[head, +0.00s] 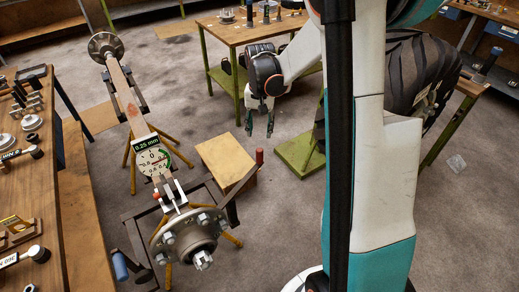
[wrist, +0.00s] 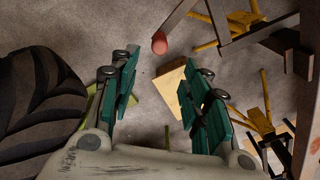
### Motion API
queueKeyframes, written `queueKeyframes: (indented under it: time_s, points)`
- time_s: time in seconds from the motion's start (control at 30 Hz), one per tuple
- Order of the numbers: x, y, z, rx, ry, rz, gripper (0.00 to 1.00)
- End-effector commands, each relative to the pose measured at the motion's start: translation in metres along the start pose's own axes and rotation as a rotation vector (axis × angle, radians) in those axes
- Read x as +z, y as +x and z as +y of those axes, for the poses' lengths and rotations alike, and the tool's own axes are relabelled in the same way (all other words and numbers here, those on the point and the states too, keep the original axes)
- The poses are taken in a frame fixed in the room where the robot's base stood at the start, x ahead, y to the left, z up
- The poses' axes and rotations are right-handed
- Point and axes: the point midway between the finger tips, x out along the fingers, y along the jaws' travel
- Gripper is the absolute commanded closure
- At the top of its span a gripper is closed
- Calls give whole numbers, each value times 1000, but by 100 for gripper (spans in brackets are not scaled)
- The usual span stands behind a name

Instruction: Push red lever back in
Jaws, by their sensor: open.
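A red-handled lever (head: 259,156) stands up at the right side of the near axle hub, at the end of a dark bar. A dial gauge (head: 152,161) reading 0.25 mm sits on the axle beam.
A small wooden box (head: 226,163) stands on the floor near the lever. A large tyre (head: 415,72) is behind my arm, and it fills the left of the wrist view (wrist: 40,100). Workbenches (head: 75,190) stand left and at the back (head: 230,32).

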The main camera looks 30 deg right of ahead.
Motion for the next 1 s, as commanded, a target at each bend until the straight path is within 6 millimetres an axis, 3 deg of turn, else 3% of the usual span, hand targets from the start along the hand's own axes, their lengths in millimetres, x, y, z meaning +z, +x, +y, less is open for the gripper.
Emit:
queueKeyframes:
  time_s: [0.17, 0.7, 1.0]
  points:
    - [0, 19, 1, 1, 0, -3, 57]
    - [0, 118, 0, 0, 0, -2, 57]
    - [0, 138, 0, 0, 0, -2, 57]
